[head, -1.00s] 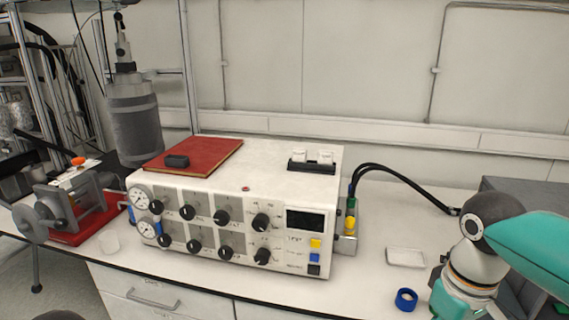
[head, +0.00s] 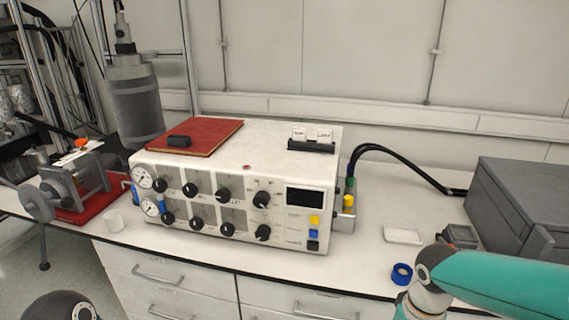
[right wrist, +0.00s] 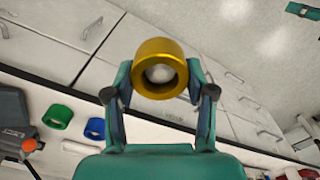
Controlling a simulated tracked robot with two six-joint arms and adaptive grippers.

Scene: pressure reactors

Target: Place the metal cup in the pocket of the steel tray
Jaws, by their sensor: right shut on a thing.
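My right gripper (right wrist: 160,88) is shut on the metal cup (right wrist: 160,47), a gold-coloured short cylinder, in the right wrist view. Its round opening faces the camera, and a pale grey patch shows inside it. The cup is held clear of the bench, with drawer fronts and floor behind it. In the head view my right arm enters at the lower right, but its gripper and the cup are out of frame. My left gripper is not in view; only part of my left arm shows at the lower left. I cannot identify the steel tray or its pocket with certainty.
A white control unit (head: 265,165) fills the middle of the bench. A shallow white dish (head: 403,235), a blue ring (head: 401,273) and a grey box (head: 520,205) lie to its right. A green ring (right wrist: 57,117) shows in the wrist view.

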